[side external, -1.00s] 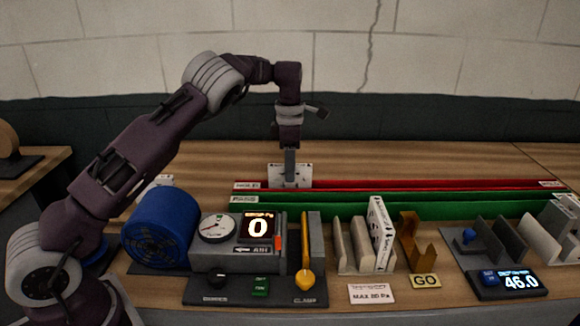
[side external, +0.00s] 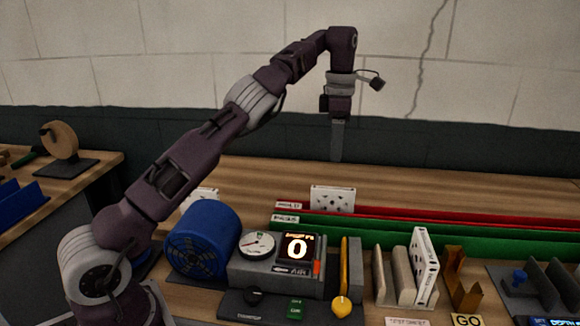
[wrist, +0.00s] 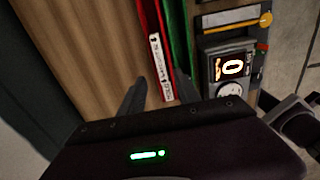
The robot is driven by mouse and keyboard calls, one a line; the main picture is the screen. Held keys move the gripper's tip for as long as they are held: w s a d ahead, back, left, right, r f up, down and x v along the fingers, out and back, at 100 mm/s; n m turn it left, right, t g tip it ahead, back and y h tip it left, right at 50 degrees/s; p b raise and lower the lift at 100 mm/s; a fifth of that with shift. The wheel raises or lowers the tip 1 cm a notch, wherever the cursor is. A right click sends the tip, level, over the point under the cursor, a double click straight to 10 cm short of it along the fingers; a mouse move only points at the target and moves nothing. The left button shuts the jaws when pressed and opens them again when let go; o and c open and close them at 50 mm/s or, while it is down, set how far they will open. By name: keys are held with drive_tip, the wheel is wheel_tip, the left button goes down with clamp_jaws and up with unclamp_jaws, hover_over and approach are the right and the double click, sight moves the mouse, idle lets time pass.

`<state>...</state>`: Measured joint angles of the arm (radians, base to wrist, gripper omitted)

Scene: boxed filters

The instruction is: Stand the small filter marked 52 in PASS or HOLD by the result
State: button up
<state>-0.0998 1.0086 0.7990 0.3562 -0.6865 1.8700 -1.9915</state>
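A small white filter (side external: 332,199) with dark marks stands upright at the left end of the red HOLD rail (side external: 400,212); its number is too small to read. The green PASS rail (side external: 400,232) runs in front. My gripper (side external: 337,158) hangs above and apart from the filter. In the wrist view, my gripper's fingers (wrist: 158,80) are spread with nothing clear between them.
A blue fan (side external: 201,240) stands front left, beside a test unit with a gauge (side external: 257,245) and a display (side external: 297,248) reading 0. A yellow lever (side external: 342,285) and a rack with a white filter (side external: 424,266) stand to the right. The wood behind the rails is clear.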

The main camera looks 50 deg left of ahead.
drive_tip(key=s+d+r+m+t+h, duration=0.25)
drive_tip(key=s+r+m, duration=0.55)
drive_tip(key=s+r, duration=0.5)
drive_tip(key=s+d+f+m+t, duration=0.1)
drive_tip(key=s+d+f+m, duration=0.2)
drive_tip(key=s+m, duration=0.3)
drive_tip(key=s+d+f+m+t+y, duration=0.1)
drive_tip(key=s+d+f+m, duration=0.2)
drive_tip(key=s+m, duration=0.3)
drive_tip(key=s+d+f+m+t+y, duration=0.1)
drive_tip(key=s+d+f+m, duration=0.2)
drive_tip(key=s, duration=1)
wheel_tip(320, 180, down, 2)
drive_tip(key=m, duration=0.4)
drive_tip(key=shift+w+y, duration=0.1)
drive_tip(key=shift+y, duration=0.15)
